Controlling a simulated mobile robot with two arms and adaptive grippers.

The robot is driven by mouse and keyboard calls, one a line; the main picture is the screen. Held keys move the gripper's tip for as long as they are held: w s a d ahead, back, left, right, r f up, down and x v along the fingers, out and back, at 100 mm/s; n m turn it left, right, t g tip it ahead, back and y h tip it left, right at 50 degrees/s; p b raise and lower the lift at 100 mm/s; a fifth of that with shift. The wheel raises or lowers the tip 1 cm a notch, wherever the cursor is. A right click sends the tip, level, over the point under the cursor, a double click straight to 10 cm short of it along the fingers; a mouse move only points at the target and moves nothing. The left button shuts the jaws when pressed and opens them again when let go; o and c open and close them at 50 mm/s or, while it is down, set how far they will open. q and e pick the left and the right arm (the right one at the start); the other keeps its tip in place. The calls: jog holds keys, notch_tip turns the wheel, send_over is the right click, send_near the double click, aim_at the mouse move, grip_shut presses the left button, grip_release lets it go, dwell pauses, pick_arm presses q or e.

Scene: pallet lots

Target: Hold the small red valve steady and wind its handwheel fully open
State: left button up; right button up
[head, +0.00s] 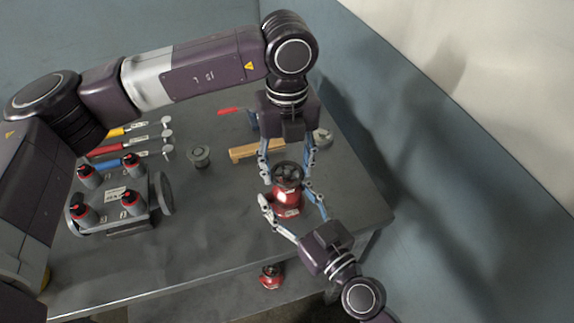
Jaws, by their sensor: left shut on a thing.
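The small red valve (284,204) is upright near the right end of the grey table, with a dark round handwheel (288,172) on top. My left gripper (287,170) reaches in from behind, shut on the handwheel, with a finger on each side of the rim. My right gripper (287,196) comes from the lower right, with its fingers on both sides of the red body, and looks shut on it. The fingers hide parts of the valve's sides. I cannot tell how far the handwheel is turned.
Several hammers (140,143), a grey round part (199,155) and a wooden block (245,151) lie behind. Another red object (271,276) sits below the front edge. The middle front is clear.

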aim_at(287, 172)
pick_arm(q)
jog(key=n, duration=0.4)
jog(key=shift+r+n, duration=0.1)
jog(key=shift+n, duration=0.2)
pick_arm(e)
jog(key=shift+f, duration=0.1)
pick_arm(q)
jog(key=shift+n, duration=2.3)
jog(key=o, duration=1.2)
jog(key=shift+c, duration=0.2)
notch_tip(287, 172, up, 12)
